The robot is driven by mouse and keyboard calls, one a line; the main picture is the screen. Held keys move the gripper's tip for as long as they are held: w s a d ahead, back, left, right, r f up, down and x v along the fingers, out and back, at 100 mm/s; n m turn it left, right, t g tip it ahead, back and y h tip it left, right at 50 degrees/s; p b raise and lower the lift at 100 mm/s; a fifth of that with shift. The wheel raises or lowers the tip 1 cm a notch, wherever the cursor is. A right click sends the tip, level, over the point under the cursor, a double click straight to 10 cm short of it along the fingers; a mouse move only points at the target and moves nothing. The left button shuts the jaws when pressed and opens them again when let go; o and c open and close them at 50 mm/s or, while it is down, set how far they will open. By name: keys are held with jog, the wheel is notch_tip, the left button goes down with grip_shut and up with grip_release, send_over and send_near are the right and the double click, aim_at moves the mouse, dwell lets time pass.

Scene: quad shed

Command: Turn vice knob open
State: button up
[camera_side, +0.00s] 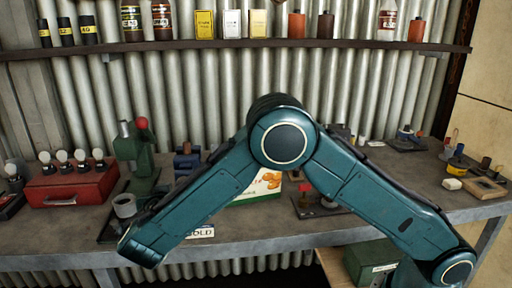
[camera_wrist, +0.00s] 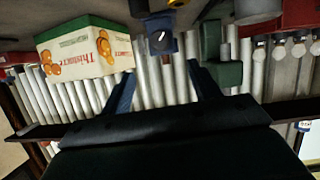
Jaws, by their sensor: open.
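A small blue vice (camera_side: 187,162) stands on the workbench, left of the middle in the side view. In the wrist view the picture is upside down, and the blue vice (camera_wrist: 161,40) is at the top centre. Its front carries a dark round face with a white mark, which may be the knob. My gripper (camera_wrist: 163,78) is open and empty, its two dark blue fingers spread below the vice in that view. The fingers look apart from the vice.
A white and green fruit box (camera_wrist: 85,55) stands beside the vice. A green press with a red ball (camera_side: 141,123) and a red case (camera_side: 72,186) are on the left. A shelf (camera_side: 240,44) of bottles runs above.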

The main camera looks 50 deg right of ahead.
jog(key=shift+s+d+m+t+y, duration=0.25)
jog(key=shift+d+m, duration=0.15)
jog(key=shift+m, duration=0.1)
jog(key=shift+s+d+m+t+y, duration=0.25)
jog(key=shift+d+m, duration=0.1)
jog(key=shift+m, duration=0.15)
jog(key=shift+w+d, duration=0.1)
jog(key=shift+w, duration=0.05)
jog(key=x, duration=1.3)
jog(key=shift+w+d+f, duration=0.1)
jog(key=shift+w+d, duration=0.05)
jog(key=shift+w, duration=0.1)
jog(key=c, duration=1)
